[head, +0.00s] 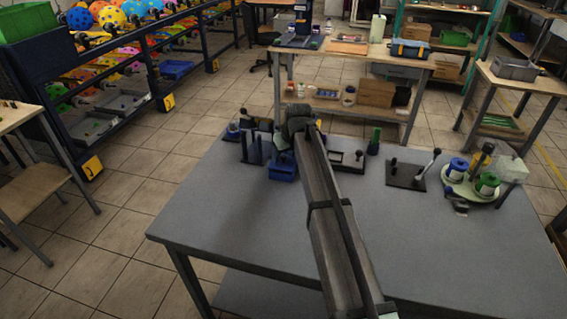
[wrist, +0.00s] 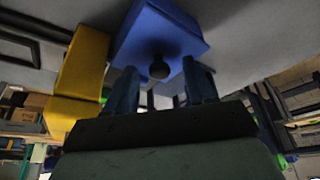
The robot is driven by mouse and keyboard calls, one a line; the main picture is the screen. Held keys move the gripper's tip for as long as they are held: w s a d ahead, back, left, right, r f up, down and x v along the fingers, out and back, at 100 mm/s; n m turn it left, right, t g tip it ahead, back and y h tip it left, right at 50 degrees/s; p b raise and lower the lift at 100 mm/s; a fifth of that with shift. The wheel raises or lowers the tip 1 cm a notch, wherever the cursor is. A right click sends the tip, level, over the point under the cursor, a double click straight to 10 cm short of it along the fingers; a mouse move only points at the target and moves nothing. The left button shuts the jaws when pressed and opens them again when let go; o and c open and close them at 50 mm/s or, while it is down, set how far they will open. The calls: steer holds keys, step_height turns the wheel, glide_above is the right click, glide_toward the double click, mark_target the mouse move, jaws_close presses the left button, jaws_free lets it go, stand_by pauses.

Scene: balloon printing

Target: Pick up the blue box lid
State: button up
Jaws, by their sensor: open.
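A blue box lid (wrist: 178,28) with a dark round knob (wrist: 159,68) shows at the top middle of the wrist view. My gripper (wrist: 161,88) is open, its two dark blue fingers on either side of the knob with space between them. I cannot tell whether the fingers touch the lid. In the head view a small blue box (head: 283,170) sits on the grey table (head: 225,215), below the end of my arm. My arm hides part of that area, and the fingers cannot be made out clearly there.
A yellow block (wrist: 84,65) stands beside the lid in the wrist view. Dark upright posts (head: 251,150) stand left of the blue box. A black base with a lever (head: 407,174) and a round tray of spools (head: 473,187) lie to the right. The table's front left is clear.

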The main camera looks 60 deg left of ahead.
jaws_close()
stand_by(0.5)
